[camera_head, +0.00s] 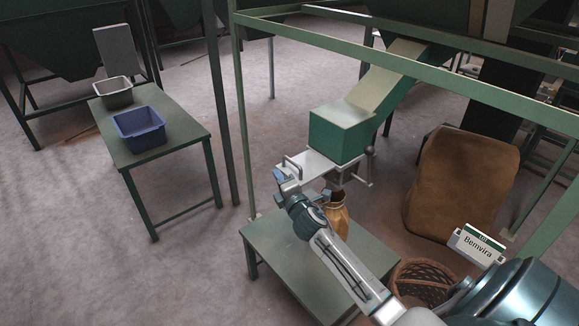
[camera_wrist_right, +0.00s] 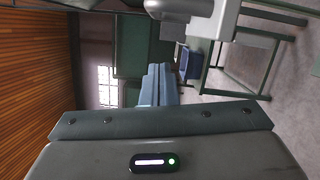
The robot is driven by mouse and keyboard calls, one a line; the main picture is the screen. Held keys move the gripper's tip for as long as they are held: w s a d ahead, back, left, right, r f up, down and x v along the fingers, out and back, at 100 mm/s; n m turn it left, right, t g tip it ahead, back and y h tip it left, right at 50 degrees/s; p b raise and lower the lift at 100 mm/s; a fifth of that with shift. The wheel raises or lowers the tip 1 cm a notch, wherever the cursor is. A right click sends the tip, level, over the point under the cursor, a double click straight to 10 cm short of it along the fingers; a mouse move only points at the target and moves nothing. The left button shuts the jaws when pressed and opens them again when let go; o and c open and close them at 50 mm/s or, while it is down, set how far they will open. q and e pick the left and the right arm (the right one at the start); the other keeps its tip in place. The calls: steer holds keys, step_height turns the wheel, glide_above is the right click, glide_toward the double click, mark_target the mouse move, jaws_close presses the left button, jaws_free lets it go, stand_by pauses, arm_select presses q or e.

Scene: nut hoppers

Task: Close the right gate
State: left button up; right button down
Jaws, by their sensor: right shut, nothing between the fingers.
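The right gate is a pale metal slide plate (camera_head: 312,163) with a bar handle (camera_head: 291,166) at its left end. It sticks out to the left from under the green outlet box (camera_head: 340,133). My right gripper (camera_head: 279,177) is shut and empty, close to the plate's left end beside the handle. I cannot tell whether it touches. In the wrist view its closed fingers (camera_wrist_right: 159,88) point forward, with a pale grey part at the top that I cannot identify. A golden-brown container (camera_head: 336,219) stands below the outlet. My left gripper is not in view.
A low green table (camera_head: 262,236) stands under the outlet. A brown sack (camera_head: 463,180) and a wicker basket (camera_head: 425,278) are on the right. Another table at left holds a blue bin (camera_head: 139,128) and a grey bin (camera_head: 114,92). Green frame posts (camera_head: 243,130) stand nearby.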

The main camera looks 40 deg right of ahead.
mark_target(314, 166)
steer(key=d, duration=0.4)
steer(key=shift+r, duration=0.4)
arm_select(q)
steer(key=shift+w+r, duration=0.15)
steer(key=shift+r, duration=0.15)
arm_select(e)
steer(key=shift+w, duration=0.1)
steer(key=shift+a, duration=0.1)
